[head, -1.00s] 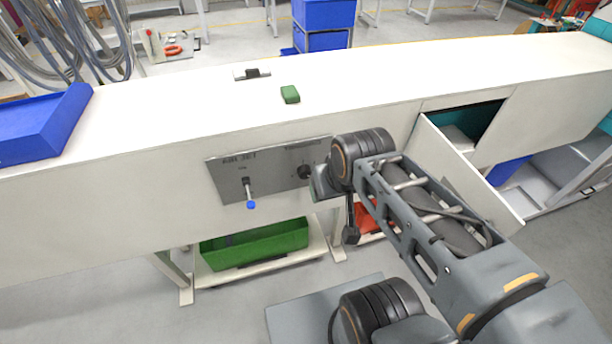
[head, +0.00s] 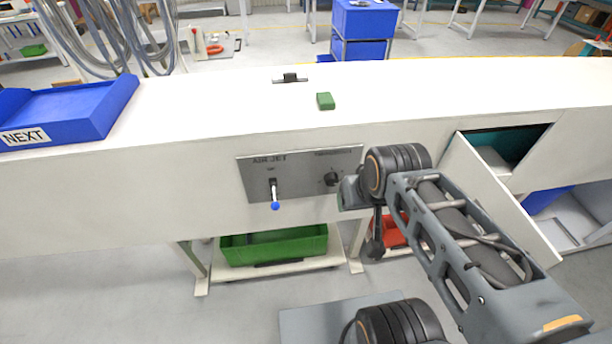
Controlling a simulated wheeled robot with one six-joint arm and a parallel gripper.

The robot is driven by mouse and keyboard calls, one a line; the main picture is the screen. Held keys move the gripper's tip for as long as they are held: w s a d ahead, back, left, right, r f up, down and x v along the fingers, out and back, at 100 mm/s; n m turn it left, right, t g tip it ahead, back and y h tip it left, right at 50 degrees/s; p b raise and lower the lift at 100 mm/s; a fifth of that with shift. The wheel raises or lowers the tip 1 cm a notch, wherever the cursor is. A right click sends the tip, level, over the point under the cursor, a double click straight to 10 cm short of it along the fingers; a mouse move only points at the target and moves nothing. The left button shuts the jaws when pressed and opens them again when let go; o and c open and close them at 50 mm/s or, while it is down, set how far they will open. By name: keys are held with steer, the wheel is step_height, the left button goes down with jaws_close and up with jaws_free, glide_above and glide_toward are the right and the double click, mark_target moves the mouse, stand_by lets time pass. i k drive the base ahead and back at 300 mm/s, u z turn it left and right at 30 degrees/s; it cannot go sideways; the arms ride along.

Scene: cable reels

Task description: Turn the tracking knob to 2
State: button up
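The grey control panel (head: 301,192) is on the front face of the white bench. Its right half carries a dark round knob (head: 332,179) under a label too small to read surely; the pointer setting cannot be read. Its left half is marked AIR JET and has a lever with a blue tip (head: 275,205) pointing down. My gripper (head: 349,192) is at the panel's right edge, just right of the knob, seen from behind my wrist. Its fingers are mostly hidden, so I cannot tell whether they are open or touch the knob.
The white bench top (head: 430,90) holds a green block (head: 325,101), a small black-handled item (head: 290,78) and a blue tray (head: 75,115) marked NEXT. An open drawer or door (head: 495,195) juts out at the right. A green bin (head: 275,244) and a red bin (head: 392,232) sit below.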

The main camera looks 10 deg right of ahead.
mark_target(331, 178)
steer(key=k, duration=0.4)
steer(key=u, duration=1.3)
